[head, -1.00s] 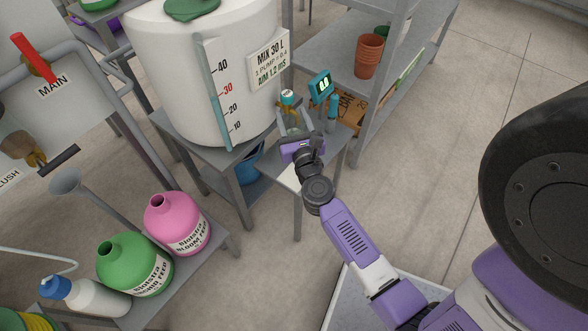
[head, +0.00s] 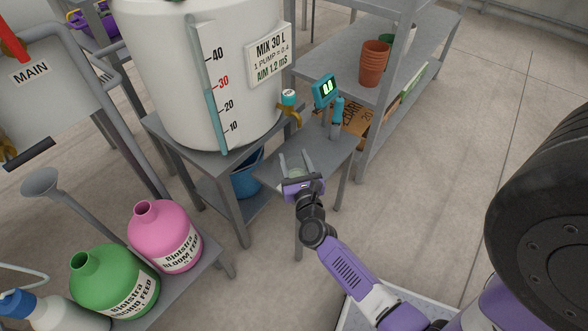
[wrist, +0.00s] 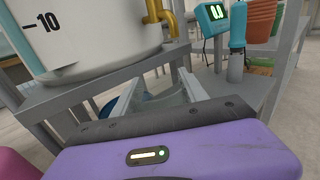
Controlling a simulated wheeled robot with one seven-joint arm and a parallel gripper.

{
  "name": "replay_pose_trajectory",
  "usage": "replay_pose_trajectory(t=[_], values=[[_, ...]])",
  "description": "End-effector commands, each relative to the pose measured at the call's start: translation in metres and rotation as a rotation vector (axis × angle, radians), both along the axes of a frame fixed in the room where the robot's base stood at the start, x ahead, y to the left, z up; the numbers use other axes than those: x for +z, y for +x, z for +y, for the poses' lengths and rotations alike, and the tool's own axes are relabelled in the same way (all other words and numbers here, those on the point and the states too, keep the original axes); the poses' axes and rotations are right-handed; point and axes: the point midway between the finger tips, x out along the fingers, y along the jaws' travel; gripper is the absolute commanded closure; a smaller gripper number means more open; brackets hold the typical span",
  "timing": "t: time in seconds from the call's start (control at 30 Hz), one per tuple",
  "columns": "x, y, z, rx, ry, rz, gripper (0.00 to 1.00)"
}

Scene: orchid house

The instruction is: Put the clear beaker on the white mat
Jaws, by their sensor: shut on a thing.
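My gripper (head: 297,164) is over the small grey table (head: 332,158), in front of the tap. Its two pale fingers are closed around the clear beaker (wrist: 168,97), which is see-through and hard to make out. The beaker shows faintly between the fingers in the head view (head: 297,162). I cannot tell whether its base touches anything. The white mat cannot be made out now; my gripper and wrist cover that part of the small table.
A large white tank (head: 180,75) with a brass tap (head: 291,112) stands left of the small table. A teal meter (head: 325,90) and a teal probe (head: 337,110) stand at its back. Terracotta pots (head: 374,63) sit on the shelf to the right. Pink (head: 165,236) and green (head: 113,283) bottles stand lower left.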

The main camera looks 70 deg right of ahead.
Motion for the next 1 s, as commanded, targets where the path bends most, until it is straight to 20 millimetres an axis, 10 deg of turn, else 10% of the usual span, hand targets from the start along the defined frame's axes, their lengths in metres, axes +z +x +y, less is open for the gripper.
replay_pose_trajectory(t=[0.67, 0.7, 0.8, 1.0], values=[[-0.035, 0.0, 0.0, 0.001, 0.001, -0.001, 0.91], [-0.033, 0.0, 0.0, 0.001, 0.001, 0.0, 0.43], [-0.033, 0.0, 0.0, 0.001, 0.001, 0.001, 0.28], [-0.033, 0.0, 0.0, 0.001, 0.001, 0.001, 0.28]])
